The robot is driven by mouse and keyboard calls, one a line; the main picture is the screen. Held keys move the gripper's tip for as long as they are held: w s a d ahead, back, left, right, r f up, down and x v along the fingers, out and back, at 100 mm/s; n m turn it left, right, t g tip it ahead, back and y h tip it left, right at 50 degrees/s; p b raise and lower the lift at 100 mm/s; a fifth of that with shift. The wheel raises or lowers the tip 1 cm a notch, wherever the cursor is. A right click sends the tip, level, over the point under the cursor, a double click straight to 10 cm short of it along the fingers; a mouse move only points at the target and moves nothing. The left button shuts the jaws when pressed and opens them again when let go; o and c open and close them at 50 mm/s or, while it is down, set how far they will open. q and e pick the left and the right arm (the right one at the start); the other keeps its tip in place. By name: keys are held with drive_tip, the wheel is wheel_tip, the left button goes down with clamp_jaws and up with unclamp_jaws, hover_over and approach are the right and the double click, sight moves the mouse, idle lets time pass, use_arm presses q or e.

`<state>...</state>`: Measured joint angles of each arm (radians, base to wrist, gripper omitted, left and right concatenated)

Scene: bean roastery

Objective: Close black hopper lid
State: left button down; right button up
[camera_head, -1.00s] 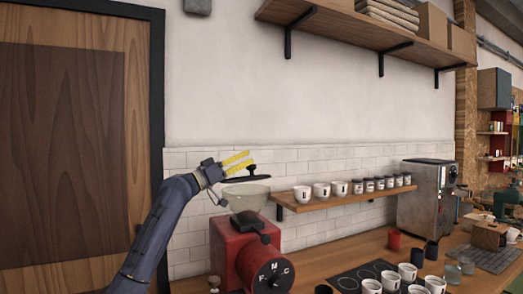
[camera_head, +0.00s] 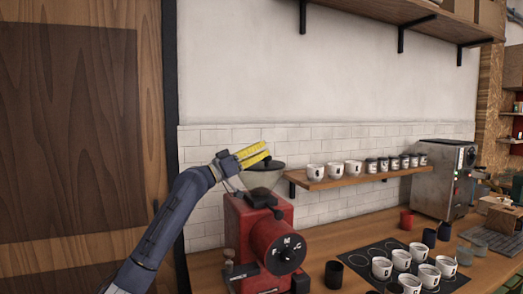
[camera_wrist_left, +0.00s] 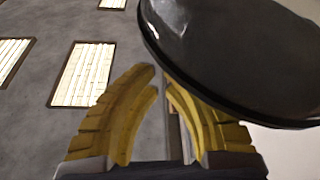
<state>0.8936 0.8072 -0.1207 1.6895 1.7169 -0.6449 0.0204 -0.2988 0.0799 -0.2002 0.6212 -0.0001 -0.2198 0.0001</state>
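The black hopper lid (camera_head: 277,165) is at the top of the pale, see-through hopper bowl (camera_head: 262,180), which stands on the red grinder (camera_head: 258,230). The lid looks close to level over the bowl; I cannot tell whether its rim is fully seated. My left gripper (camera_head: 256,154) has its yellow fingers together beside the lid's knob, at or just above the lid. In the left wrist view, the lid (camera_wrist_left: 235,45) fills the upper right and covers part of one finger. The fingertips (camera_wrist_left: 160,75) nearly meet, with nothing visible gripped between them. My right gripper is out of view.
A wall shelf (camera_head: 345,181) with white cups and small jars is right of the hopper. Several cups stand on a dark mat (camera_head: 352,262) on the counter. A dark cup (camera_head: 334,273) stands near the grinder. A steel machine (camera_head: 445,180) is farther right.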

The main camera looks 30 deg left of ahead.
use_arm(q)
drive_tip(key=shift+d+f, duration=0.1)
drive_tip(key=shift+f, duration=0.15)
wheel_tip(320, 180, up, 4)
drive_tip(key=shift+s+r, duration=0.1)
drive_tip(key=a+v, duration=0.1)
drive_tip(key=v, duration=0.9)
drive_tip(key=shift+w, duration=0.25)
